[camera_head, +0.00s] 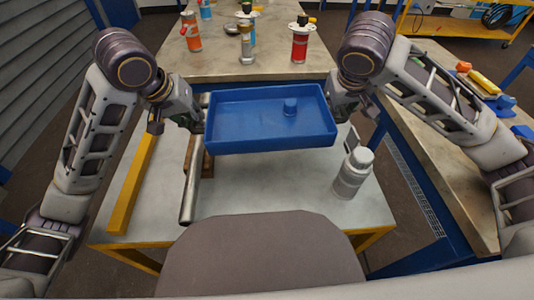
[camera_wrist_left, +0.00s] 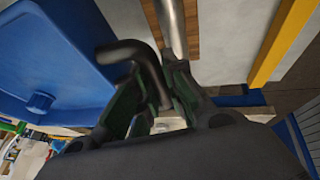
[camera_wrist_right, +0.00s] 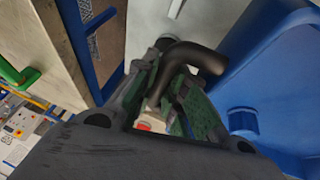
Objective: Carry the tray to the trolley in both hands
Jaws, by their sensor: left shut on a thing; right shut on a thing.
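My left gripper (camera_head: 194,117) is shut on the tray's left handle, a dark bent bar (camera_wrist_left: 130,52) in the left wrist view. My right gripper (camera_head: 342,107) is shut on the right handle, a similar dark bar (camera_wrist_right: 195,58) in the right wrist view.
A silver-white bottle (camera_head: 352,175) stands on the right of the grey top. A metal rod (camera_head: 191,185) lies at its left, near a yellow bar (camera_head: 132,185). A bench behind holds several vessels, including a red one (camera_head: 300,42). Another bench (camera_head: 440,150) is at right.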

